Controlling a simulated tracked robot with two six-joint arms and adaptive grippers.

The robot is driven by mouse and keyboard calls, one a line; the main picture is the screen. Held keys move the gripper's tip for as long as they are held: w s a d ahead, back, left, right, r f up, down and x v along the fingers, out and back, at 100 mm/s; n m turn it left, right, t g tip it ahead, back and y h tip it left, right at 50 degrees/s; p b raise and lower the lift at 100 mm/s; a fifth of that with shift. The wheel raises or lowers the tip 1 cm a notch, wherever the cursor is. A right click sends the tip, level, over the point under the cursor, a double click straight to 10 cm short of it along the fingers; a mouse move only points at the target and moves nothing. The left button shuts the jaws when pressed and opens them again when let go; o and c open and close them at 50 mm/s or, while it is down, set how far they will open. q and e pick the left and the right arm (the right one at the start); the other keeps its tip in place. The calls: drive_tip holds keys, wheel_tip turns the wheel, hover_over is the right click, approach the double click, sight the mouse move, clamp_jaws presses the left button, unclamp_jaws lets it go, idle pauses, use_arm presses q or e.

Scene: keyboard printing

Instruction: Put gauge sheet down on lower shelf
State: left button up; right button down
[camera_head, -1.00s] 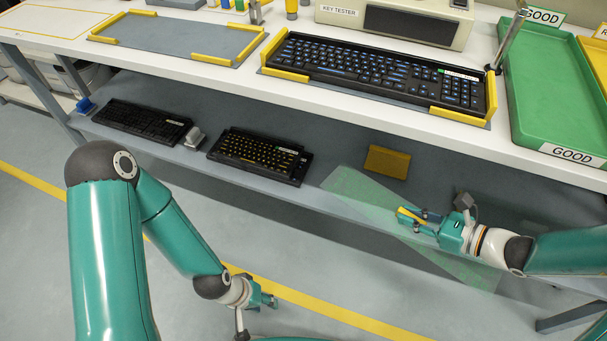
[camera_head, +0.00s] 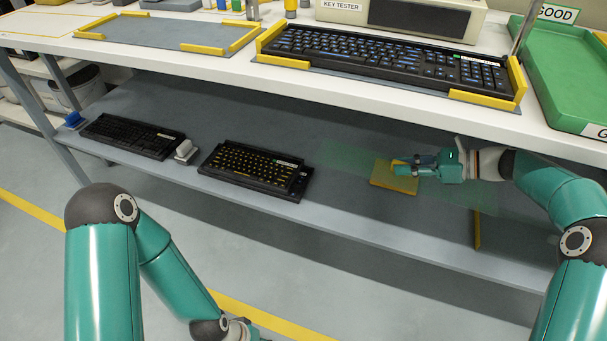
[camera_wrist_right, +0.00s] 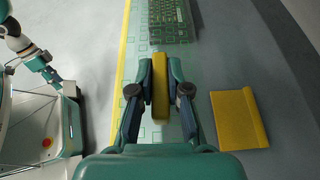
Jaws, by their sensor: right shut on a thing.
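The gauge sheet (camera_head: 348,161) is a see-through green sheet, faint in the head view. In the right wrist view its green squares show and its yellow grip (camera_wrist_right: 160,85) is between my fingers. My right gripper (camera_head: 402,167) is shut on that grip and holds the sheet over the right part of the lower shelf (camera_head: 340,213). I cannot tell whether the sheet touches the shelf. My left gripper (camera_head: 240,329) is low at the bottom edge of the head view, partly cut off, and its jaws are unclear.
A yellow block (camera_head: 393,180) lies on the shelf close to my right gripper; it also shows in the right wrist view (camera_wrist_right: 238,118). A keyboard with yellow legends (camera_head: 256,170) and a dark keyboard (camera_head: 133,136) lie further left. The worktop edge (camera_head: 330,93) overhangs the shelf.

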sight(385, 218)
drive_tip(key=shift+w+a+r+g, duration=0.15)
drive_tip(key=shift+w+a+g, duration=0.15)
drive_tip(key=shift+w, duration=0.35)
wheel_tip(385, 218, down, 20)
drive_tip(key=b, duration=0.8)
drive_tip(key=shift+r, duration=0.1)
drive_tip(key=c, duration=1.1)
unclamp_jaws()
drive_tip(key=shift+c, duration=0.2)
drive_tip(key=shift+s+d+r+p, duration=0.1)
drive_tip(key=shift+d+r+p, duration=0.2)
drive_tip(key=shift+d, duration=0.15)
drive_tip(key=p+v, duration=0.3)
drive_tip(key=v, duration=0.7)
drive_tip(key=shift+p, duration=0.4)
drive_tip(key=shift+s+d, duration=0.2)
drive_tip(key=shift+d, duration=0.25)
